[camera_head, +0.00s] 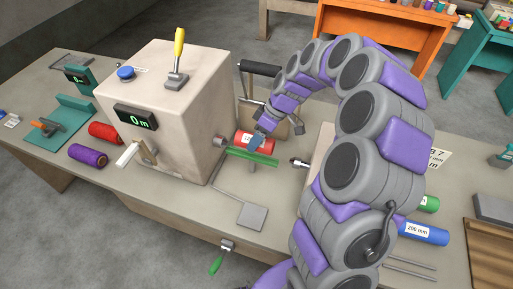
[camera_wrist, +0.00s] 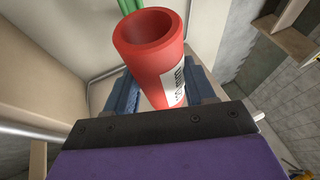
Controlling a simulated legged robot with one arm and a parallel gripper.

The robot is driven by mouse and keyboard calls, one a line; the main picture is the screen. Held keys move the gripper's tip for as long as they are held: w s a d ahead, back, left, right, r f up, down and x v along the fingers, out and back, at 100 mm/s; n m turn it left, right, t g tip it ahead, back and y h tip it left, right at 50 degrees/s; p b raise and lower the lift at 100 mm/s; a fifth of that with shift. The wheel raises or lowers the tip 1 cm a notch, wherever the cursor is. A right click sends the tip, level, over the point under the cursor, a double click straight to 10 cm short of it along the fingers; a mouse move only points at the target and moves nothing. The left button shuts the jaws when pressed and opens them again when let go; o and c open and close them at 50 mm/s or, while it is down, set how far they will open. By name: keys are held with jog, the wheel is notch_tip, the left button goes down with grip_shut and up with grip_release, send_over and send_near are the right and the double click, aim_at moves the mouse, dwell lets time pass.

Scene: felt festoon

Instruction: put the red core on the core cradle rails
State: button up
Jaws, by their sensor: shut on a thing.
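The red core (camera_head: 243,137), a hollow tube with a white label, is in my gripper (camera_head: 260,142) beside the beige machine. In the wrist view the red core (camera_wrist: 150,58) stands out between the blue fingers of my gripper (camera_wrist: 165,88), its open end toward the top. The green rails (camera_head: 255,158), which look like the core cradle rails, lie just in front of and below the core in the head view. Green bars (camera_wrist: 135,8) also show beyond the core's open end in the wrist view. I cannot tell whether the core touches the rails.
The beige machine (camera_head: 160,90) with a yellow lever stands close on the left. A metal spindle end (camera_head: 299,162) is right of the rails. Red (camera_head: 104,132) and purple (camera_head: 88,156) rolls lie left; a blue tube (camera_head: 424,232) lies right. The front tabletop is mostly clear.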

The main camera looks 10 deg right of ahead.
jog(key=f+b, duration=0.1)
jog(key=f, duration=0.3)
jog(key=shift+a+f, duration=0.15)
jog(key=shift+a, duration=0.05)
jog(key=o, duration=1.2)
jog(key=shift+d, duration=0.1)
jog(key=p+v, duration=0.3)
jog(key=v, duration=0.9)
jog(key=shift+s, duration=0.1)
